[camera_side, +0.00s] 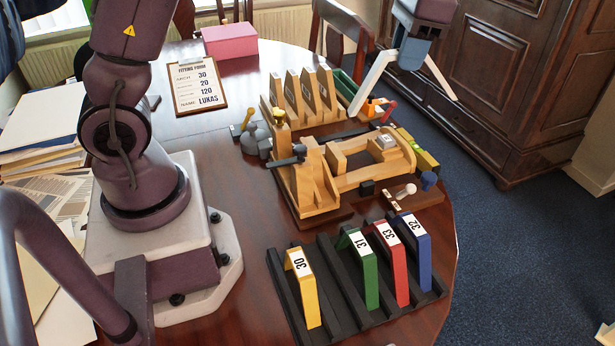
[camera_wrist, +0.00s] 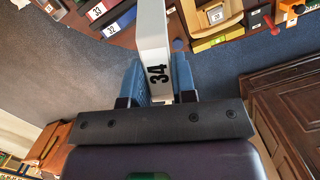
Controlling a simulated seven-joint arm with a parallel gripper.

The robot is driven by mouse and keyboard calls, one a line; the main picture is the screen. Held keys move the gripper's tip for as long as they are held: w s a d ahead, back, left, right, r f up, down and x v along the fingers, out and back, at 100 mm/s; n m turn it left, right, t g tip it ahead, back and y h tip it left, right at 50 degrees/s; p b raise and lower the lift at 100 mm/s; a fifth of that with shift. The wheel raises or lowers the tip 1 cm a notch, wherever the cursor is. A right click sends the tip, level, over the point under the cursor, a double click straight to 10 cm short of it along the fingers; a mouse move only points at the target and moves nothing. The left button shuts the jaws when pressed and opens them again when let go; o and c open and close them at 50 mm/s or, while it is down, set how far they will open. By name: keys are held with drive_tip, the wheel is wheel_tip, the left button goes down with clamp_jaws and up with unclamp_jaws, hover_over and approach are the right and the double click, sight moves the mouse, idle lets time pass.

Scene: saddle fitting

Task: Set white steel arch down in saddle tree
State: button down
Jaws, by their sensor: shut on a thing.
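The white steel arch (camera_side: 373,80), numbered 34, is held in the air at the top right of the side view, its two legs pointing down and apart. My gripper (camera_side: 412,52) is shut on its top bar. In the wrist view the blue fingers of my gripper (camera_wrist: 159,82) press on both sides of the arch (camera_wrist: 152,30). The saddle tree appears to be the wooden fixture (camera_side: 345,182) on the table. The arch is above and behind it in the side view, apart from it. Whether the left leg tip touches anything there cannot be told.
A black rack (camera_side: 337,290) holds yellow 30, green 31, red 33 and blue 32 arches at the table front. Wooden upright blocks (camera_side: 303,95) and a green bin (camera_side: 346,85) stand behind the fixture. A clipboard (camera_side: 198,86) lies back left. A dark cabinet (camera_side: 530,80) stands beyond the table.

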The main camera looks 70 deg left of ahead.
wheel_tip(320, 180, up, 4)
drive_tip(key=shift+r, duration=0.2)
drive_tip(key=shift+s+a+r, duration=0.1)
drive_tip(key=shift+a+r, duration=0.15)
drive_tip(key=shift+a, duration=0.35)
drive_tip(key=s+a+n, duration=0.1)
drive_tip(key=s+a, duration=0.3)
drive_tip(key=a, duration=0.8)
drive_tip(key=n+g, duration=0.2)
hover_over(252, 128)
drive_tip(key=shift+h, duration=0.3)
drive_tip(key=f, duration=1.9)
drive_tip(key=w+f, duration=0.1)
drive_tip(key=f, duration=0.9)
drive_tip(key=shift+f, duration=0.15)
drive_tip(key=shift+f, duration=0.1)
drive_tip(key=c, duration=1.2)
unclamp_jaws()
drive_tip(key=shift+c, duration=0.2)
drive_tip(key=o, duration=0.3)
